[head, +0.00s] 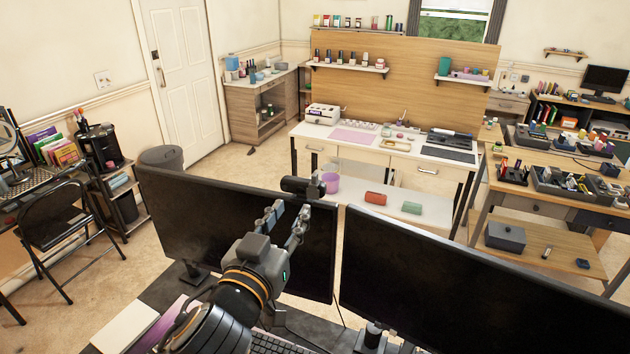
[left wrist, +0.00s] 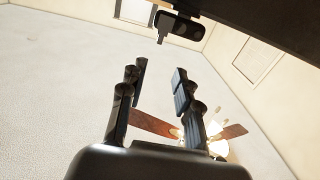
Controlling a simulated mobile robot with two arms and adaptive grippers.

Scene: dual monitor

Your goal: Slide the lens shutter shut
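A dark webcam (head: 303,187) sits on the top edge of the left monitor (head: 178,220). In the left wrist view the webcam (left wrist: 184,27) is at the top, hanging by the dark monitor edge, with a small grey tab (left wrist: 163,28) at its left end. I cannot tell whether the tab is the lens shutter or how the shutter stands. My left gripper (head: 288,217) is in front of the left monitor, just below the webcam and apart from it. Its fingers (left wrist: 159,72) are spread with nothing between them. My right gripper is not in view.
The right monitor (head: 440,280) stands beside the left one, with a narrow gap between. A keyboard (head: 270,343) and a pale book-like block (head: 126,325) lie on the desk below. A white workbench (head: 370,150) is farther back.

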